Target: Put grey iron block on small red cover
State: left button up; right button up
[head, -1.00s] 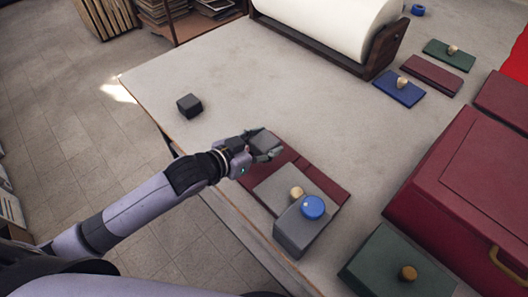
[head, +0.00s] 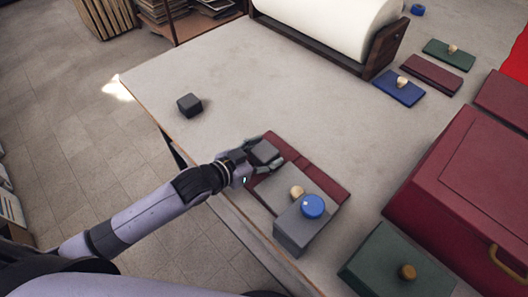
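My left gripper (head: 268,158) is shut on a grey block (head: 263,152), its fingers partly hiding it. The block is over the left end of a flat dark red cover (head: 310,172) near the table's front edge; I cannot tell whether it touches the cover. A second, darker grey block (head: 189,105) sits alone toward the table's left corner. Another small dark red cover (head: 430,75) lies at the back right. My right gripper is not in view.
A grey box with a blue knob (head: 312,206) and a light wooden knob (head: 297,192) stand close right of my gripper. A green cover (head: 395,270), a large red case (head: 465,190) and a blue cover (head: 399,88) lie right. The table's middle is clear.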

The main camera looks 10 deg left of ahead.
pick_arm(q)
jog(key=shift+o, duration=0.7)
jog(key=shift+r, duration=0.1)
jog(key=shift+s+a+r, duration=0.1)
jog(key=shift+s+a, duration=0.05)
jog(key=b+v, duration=0.1)
jog(key=v, duration=0.9)
jog(key=shift+s+a, duration=0.1)
jog(key=shift+s, duration=0.1)
jog(key=shift+s+a+r, duration=0.3)
jog(key=shift+s+r, duration=0.05)
jog(key=shift+s, duration=0.05)
